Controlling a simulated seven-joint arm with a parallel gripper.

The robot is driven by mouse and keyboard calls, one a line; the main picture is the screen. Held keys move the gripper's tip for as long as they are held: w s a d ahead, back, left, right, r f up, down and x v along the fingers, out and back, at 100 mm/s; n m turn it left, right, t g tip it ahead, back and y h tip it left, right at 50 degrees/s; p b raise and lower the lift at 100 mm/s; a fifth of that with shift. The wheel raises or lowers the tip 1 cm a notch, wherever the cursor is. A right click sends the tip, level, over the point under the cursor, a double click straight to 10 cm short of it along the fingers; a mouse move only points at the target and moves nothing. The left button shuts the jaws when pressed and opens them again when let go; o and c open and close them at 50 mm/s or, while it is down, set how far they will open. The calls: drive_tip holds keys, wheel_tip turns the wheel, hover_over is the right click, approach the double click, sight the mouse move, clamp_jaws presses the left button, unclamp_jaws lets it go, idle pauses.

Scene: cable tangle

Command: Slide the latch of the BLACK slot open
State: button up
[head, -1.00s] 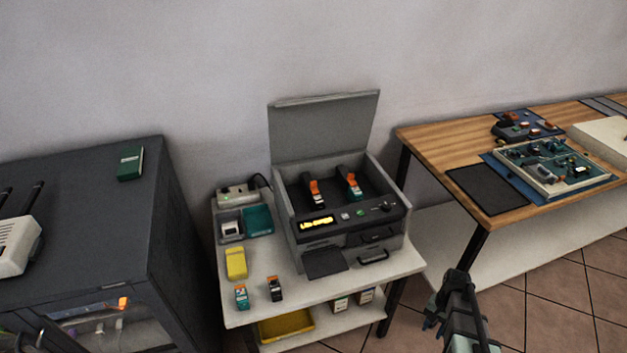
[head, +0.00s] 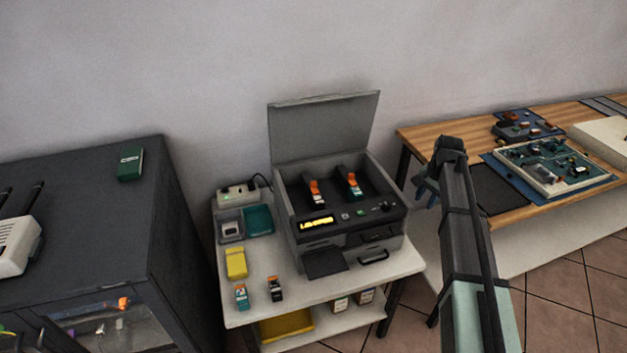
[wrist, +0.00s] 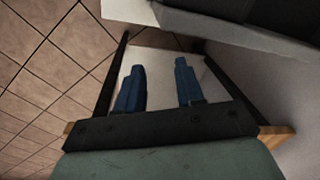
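The grey printer (head: 345,240) stands on a small white table with its lid (head: 325,125) raised. Two slots inside hold orange-topped pieces, a left one (head: 316,190) and a right one (head: 353,184). They are too small to tell which slot is the black one or how its latch sits. My gripper (head: 427,188) is to the right of the printer, apart from it, near the wooden table's left edge. In the wrist view, the two blue fingers of my gripper (wrist: 158,85) are spread with nothing between them. No slot shows in the wrist view.
The wooden table (head: 420,150) stands to the right. A dark cabinet (head: 90,220) stands at left.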

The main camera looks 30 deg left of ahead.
drive_tip(key=a+r+m, duration=0.1)
drive_tip(key=a+r, duration=0.2)
drive_tip(key=a, duration=0.7)
drive_tip(key=a+r+m, duration=0.1)
drive_tip(key=a+r, duration=0.3)
drive_tip(key=a, duration=0.6)
wheel_tip(320, 180, up, 4)
drive_tip(key=r+m+h, duration=0.1)
drive_tip(key=m, duration=0.1)
hover_over(314, 187)
drive_tip(key=shift+g, duration=0.3)
drive_tip(key=f, duration=1.3)
drive_tip(key=shift+w+a+f, duration=0.2)
drive_tip(key=shift+c, duration=0.4)
clamp_jaws()
